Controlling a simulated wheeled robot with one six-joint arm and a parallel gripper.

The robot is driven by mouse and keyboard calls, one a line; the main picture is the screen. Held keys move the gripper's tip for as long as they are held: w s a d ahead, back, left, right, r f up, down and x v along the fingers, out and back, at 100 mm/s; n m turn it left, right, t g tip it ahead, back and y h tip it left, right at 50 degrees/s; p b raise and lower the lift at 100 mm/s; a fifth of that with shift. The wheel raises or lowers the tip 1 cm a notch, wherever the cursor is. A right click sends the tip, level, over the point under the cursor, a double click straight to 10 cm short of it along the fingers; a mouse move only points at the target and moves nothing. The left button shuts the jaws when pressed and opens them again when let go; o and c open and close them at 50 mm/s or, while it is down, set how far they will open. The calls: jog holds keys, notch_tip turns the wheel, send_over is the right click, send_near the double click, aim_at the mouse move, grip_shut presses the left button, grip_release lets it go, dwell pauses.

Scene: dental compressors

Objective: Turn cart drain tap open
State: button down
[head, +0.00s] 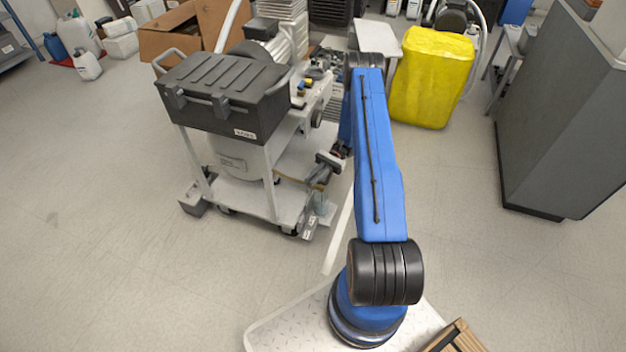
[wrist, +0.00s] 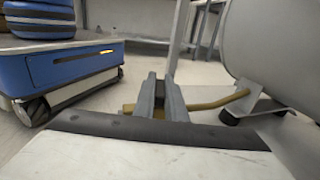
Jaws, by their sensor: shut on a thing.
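The cart (head: 290,208) stands left of my arm, with a grey tank (head: 236,165) on its lower shelf. In the wrist view the tank (wrist: 275,55) fills the upper right. A thin brass drain pipe (wrist: 222,102) runs left from the tank's underside to my gripper (wrist: 166,88). A short brass end, part of the drain tap (wrist: 128,108), shows left of the fingers. My fingers are close together and shut at the tap; its handle is hidden between them. In the head view my gripper (head: 320,180) is low at the cart's right side, small and partly hidden.
A black toolbox (head: 225,95) sits on the cart's top. My own blue base shows at the wrist view's left. A yellow covered thing (head: 432,80) stands behind my arm, and a grey cabinet (head: 565,110) stands at the right.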

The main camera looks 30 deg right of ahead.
jog(key=shift+n+g+h, duration=1.3)
jog(key=shift+n+g, duration=0.4)
jog(key=shift+g, duration=0.9)
jog(key=c, duration=1.8)
grip_release()
